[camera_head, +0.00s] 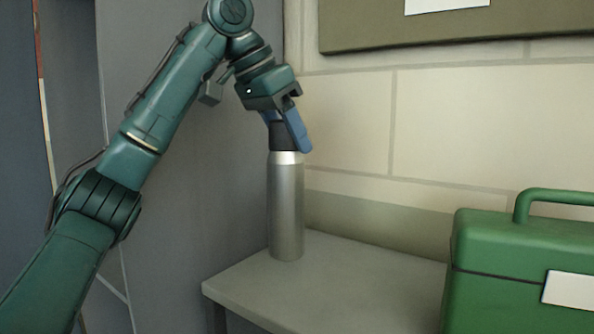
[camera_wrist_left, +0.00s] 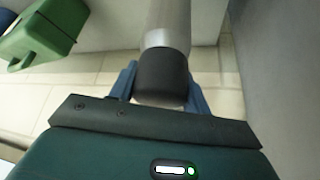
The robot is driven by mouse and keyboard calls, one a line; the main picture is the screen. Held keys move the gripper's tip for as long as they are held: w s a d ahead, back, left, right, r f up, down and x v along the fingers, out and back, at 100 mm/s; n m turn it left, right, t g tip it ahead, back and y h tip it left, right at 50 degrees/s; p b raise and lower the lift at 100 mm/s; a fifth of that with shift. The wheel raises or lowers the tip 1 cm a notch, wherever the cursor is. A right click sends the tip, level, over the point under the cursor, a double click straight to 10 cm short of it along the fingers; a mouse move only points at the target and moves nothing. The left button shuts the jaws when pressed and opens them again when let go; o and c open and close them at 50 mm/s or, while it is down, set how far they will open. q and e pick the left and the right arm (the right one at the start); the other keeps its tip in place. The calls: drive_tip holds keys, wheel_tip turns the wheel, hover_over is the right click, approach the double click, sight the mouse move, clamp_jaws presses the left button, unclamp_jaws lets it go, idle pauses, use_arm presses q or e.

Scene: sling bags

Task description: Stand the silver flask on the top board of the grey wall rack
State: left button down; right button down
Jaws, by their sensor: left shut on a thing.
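The silver flask (camera_head: 286,205) has a brushed metal body and a black cap. It stands upright on the grey top board (camera_head: 345,285) of the rack, close to its left end, and its base appears to touch the board. My left gripper (camera_head: 290,135) comes from above and is shut on the flask's black cap, with blue fingers on either side. In the left wrist view the cap (camera_wrist_left: 162,78) sits between the two fingers and the silver body runs away from the camera. My right gripper is not in view.
A green case (camera_head: 520,265) with a handle and a white label stands on the right of the board. The board between flask and case is clear. A pale block wall is behind, with a brown panel (camera_head: 450,28) higher up. A grey upright surface is at left.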

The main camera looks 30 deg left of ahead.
sight(289, 168)
use_arm(q)
drive_tip(key=shift+f, duration=2.5)
drive_tip(key=shift+f, duration=0.15)
drive_tip(key=c, duration=0.7)
unclamp_jaws()
drive_tip(key=v, duration=1.2)
